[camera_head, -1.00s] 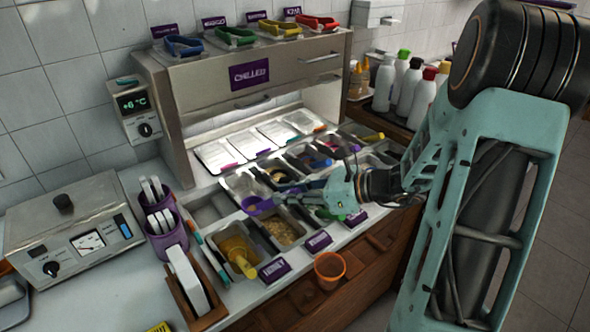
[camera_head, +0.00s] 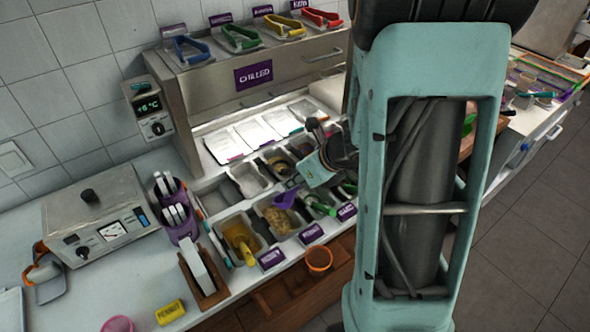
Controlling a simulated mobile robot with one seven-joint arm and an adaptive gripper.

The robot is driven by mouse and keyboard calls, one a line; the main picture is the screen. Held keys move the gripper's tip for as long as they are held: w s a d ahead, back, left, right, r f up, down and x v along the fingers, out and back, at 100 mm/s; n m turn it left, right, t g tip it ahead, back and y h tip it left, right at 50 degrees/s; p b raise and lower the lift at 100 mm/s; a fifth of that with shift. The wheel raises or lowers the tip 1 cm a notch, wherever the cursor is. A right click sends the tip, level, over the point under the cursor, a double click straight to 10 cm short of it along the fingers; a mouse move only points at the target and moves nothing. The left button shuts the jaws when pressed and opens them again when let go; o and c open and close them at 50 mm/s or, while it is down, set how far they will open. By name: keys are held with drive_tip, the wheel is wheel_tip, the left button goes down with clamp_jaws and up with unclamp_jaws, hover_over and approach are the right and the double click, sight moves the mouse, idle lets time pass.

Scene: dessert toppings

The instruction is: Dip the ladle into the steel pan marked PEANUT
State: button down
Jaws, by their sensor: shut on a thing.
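A purple ladle (camera_head: 286,199) is held by my gripper (camera_head: 304,181), which is shut on it. Its bowl hangs at the upper right edge of a steel pan (camera_head: 262,230) of beige chopped pieces. I cannot tell whether the bowl touches the pan or is above it. A purple label (camera_head: 311,234) stands in front of the pans, but its lettering is too small to read, so I cannot confirm which pan is marked PEANUT. My arm hides the pans at the right.
A pan (camera_head: 239,238) with a yellow-handled tool is at the left, and a green-handled tool (camera_head: 320,206) lies to the right. An orange cup (camera_head: 319,260) sits at the front. The chilled cabinet (camera_head: 255,95) rises behind.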

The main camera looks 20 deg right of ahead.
sight(294, 196)
drive_tip(key=shift+f, duration=1.55)
drive_tip(key=shift+f+b, duration=0.85)
drive_tip(key=shift+f, duration=0.7)
drive_tip(key=shift+s+d+f+b+x, duration=0.15)
drive_tip(key=shift+b+x, duration=0.5)
drive_tip(key=shift+x, duration=0.6)
drive_tip(key=shift+s+f+b+x, duration=0.1)
drive_tip(key=shift+b+x, duration=0.6)
drive_tip(key=shift+x, duration=0.55)
drive_tip(key=shift+s+d+f+b+x, duration=0.15)
drive_tip(key=shift+b+x, duration=0.5)
drive_tip(key=shift+x, duration=0.6)
drive_tip(key=shift+w+a, duration=0.3)
drive_tip(key=shift+w, duration=0.25)
drive_tip(key=shift+w+a, duration=0.3)
drive_tip(key=shift+w, duration=0.2)
drive_tip(key=shift+w+a, duration=0.1)
drive_tip(key=shift+w, duration=0.05)
drive_tip(key=shift+f+b, duration=0.2)
drive_tip(key=shift+b, duration=1)
